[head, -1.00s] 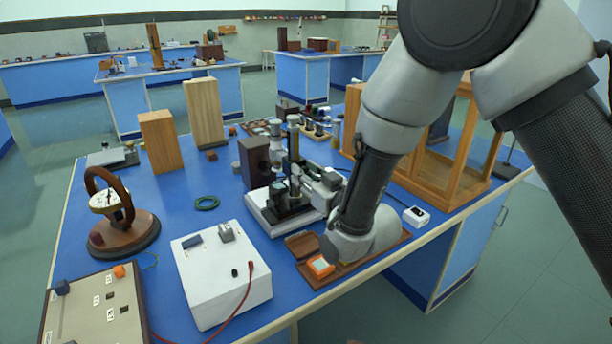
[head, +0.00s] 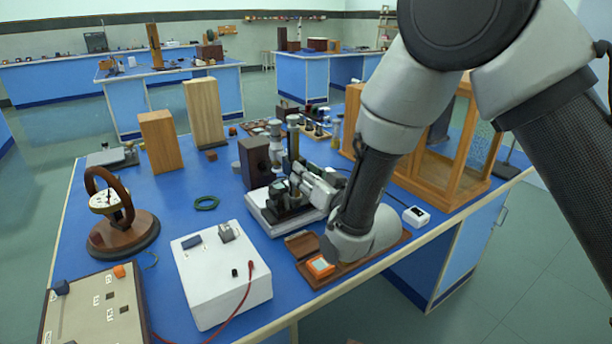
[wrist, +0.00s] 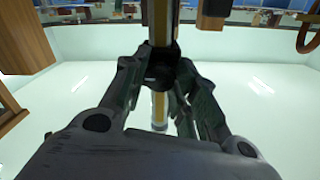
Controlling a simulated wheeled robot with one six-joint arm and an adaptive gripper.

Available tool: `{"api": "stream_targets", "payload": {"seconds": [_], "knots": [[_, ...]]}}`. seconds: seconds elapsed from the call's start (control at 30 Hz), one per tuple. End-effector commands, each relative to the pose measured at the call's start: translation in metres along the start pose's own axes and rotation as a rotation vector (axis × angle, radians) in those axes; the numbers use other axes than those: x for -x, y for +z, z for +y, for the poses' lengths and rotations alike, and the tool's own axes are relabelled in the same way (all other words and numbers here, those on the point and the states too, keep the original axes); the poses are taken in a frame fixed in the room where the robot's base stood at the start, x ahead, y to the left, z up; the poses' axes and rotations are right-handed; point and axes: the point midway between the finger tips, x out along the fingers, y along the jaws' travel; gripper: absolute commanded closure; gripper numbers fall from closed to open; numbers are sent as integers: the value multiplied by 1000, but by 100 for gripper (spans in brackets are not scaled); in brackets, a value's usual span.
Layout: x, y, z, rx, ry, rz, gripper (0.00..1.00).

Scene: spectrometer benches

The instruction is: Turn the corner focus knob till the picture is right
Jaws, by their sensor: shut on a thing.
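The bench instrument has an upright brass and black column (head: 293,140) on a pale base (head: 264,214). A dark knob (wrist: 161,66) shows in the wrist view, in front of the brass column. My gripper (head: 296,181) reaches in from the right at the instrument's middle. In the wrist view my gripper (wrist: 158,74) has its fingers on both sides of the dark knob, shut on it. In the head view the knob is hidden by the fingers. I cannot tell the knob's turn angle, and no focus picture can be read.
A dark box (head: 254,163) stands close left of the instrument. A white box (head: 222,281) with a red lead is in front left. A wooden tray (head: 318,280) lies under my wrist. A glazed wooden case (head: 452,180) stands right. Blue benchtop is clear around the green ring (head: 206,203).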

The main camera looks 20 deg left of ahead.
Motion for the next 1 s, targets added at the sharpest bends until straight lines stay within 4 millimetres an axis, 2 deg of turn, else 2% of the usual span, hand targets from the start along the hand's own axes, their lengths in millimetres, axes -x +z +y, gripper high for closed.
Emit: {"api": "stream_targets", "payload": {"seconds": [0.03, 0.07, 0.17, 0.53, 0.83, 1.0], "knots": [[0, 0, 0, 0, 1, 1, 95], [0, 0, 0, 0, 1, 1, 66], [0, 0, 0, 0, 1, 1, 49], [5, 0, 0, 1, 1, -1, 49], [54, 1, 0, 1, 1, -3, 49], [72, 0, 0, 1, 1, 0, 49]]}}
